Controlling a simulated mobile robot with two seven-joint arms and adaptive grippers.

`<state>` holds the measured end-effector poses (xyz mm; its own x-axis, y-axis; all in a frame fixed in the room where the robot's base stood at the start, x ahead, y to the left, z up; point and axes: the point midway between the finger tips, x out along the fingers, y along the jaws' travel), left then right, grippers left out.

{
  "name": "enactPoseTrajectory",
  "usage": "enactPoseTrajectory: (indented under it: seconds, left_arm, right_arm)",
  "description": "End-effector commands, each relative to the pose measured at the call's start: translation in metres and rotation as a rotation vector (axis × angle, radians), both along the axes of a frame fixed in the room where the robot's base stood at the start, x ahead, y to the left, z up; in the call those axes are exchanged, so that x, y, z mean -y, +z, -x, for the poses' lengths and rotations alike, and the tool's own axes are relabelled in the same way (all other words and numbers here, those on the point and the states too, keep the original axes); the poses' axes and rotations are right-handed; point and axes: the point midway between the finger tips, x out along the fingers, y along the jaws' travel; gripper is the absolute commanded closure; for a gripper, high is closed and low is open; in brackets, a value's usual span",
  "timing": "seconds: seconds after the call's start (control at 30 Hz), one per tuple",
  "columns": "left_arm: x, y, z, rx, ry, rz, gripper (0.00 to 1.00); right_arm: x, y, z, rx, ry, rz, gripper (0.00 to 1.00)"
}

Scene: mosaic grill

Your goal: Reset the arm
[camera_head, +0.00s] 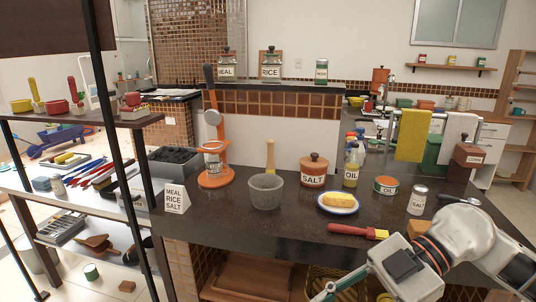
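My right arm (462,236) comes in at the lower right, with white and grey links and an orange band. It is bent over the front right of the dark counter (245,232), and its lower end runs down toward the bottom edge of the picture. My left arm and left gripper do not show. A red-handled brush (352,231) lies on the counter just behind the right arm. A wooden block (420,228) is partly hidden by the arm.
A shelf rack (88,118) with dark posts stands left. The counter's front middle is clear.

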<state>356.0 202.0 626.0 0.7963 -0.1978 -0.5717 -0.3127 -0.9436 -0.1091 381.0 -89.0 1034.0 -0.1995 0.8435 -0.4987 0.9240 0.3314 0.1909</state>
Motion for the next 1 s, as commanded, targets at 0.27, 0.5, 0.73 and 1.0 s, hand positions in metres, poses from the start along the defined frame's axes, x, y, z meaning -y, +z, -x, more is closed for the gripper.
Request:
enactPoseTrajectory:
  seconds: [0.27, 0.5, 0.73, 1.0]
  left_arm:
    - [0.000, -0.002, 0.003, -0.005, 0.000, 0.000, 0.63]
    - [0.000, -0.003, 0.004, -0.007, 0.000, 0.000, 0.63]
    - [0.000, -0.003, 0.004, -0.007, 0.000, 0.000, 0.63]
    - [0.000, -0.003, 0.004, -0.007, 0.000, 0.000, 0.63]
  right_arm:
    - [-0.057, 0.037, -0.011, 0.074, -0.080, -0.642, 0.67]
    - [-0.037, 0.022, -0.078, 0.148, -0.528, -0.948, 0.67]
    - [0.023, -0.090, -0.127, 0.160, -1.086, -0.855, 0.67]
    - [0.082, -0.262, -0.091, 0.061, -1.488, -0.444, 0.67]
